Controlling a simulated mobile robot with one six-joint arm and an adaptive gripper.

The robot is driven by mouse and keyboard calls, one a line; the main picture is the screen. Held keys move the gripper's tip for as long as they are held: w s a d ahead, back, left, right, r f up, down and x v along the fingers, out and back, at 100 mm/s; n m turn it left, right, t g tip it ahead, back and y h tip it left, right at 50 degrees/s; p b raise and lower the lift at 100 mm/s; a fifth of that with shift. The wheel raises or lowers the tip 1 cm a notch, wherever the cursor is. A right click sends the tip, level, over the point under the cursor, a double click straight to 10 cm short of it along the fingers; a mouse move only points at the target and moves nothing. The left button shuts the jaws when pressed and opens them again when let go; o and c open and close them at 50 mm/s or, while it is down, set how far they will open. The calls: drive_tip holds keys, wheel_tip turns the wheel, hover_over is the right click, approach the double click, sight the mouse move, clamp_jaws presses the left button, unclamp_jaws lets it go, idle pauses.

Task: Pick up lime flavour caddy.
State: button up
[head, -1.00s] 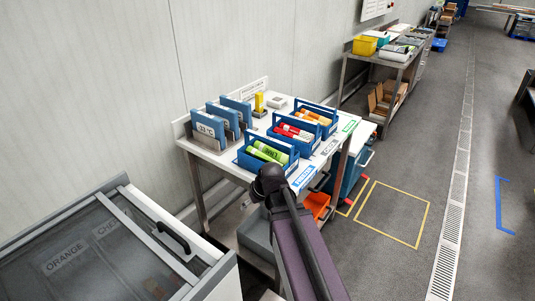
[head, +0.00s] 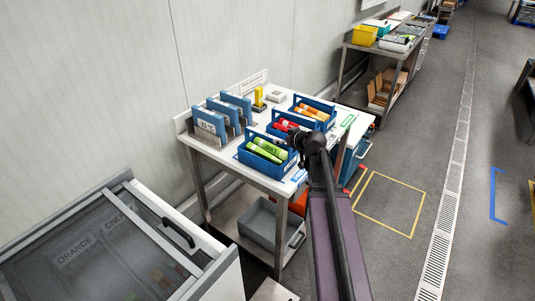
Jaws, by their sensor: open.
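The lime flavour caddy is the blue caddy (head: 262,168) with green packets (head: 268,147), at the near end of the white table (head: 212,150). It stands upright on the tabletop and has a handle across its top. My gripper (head: 300,136) is at the end of my arm, just right of this caddy in the head view. It looks dark and small, and its fingers are hard to make out. It holds nothing that I can see. I cannot tell its exact height above the table.
Behind the lime caddy stand a caddy with red packets (head: 283,125) and one with orange packets (head: 311,110). Blue temperature-marked panels (head: 210,121) stand at the left. A glass-lidded chest (head: 105,250) is at the near left. A grey bin (head: 262,225) sits on the lower shelf.

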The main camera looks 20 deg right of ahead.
sight(268, 136)
drive_tip(key=b+x, duration=0.4)
drive_tip(key=x, duration=0.4)
drive_tip(key=shift+f, duration=0.1)
drive_tip(key=shift+w+f, duration=0.1)
drive_tip(key=shift+w, duration=0.2)
drive_tip(key=shift+w, duration=0.1)
drive_tip(key=shift+b+x, duration=1.25)
drive_tip(key=shift+x, duration=1.25)
clamp_jaws()
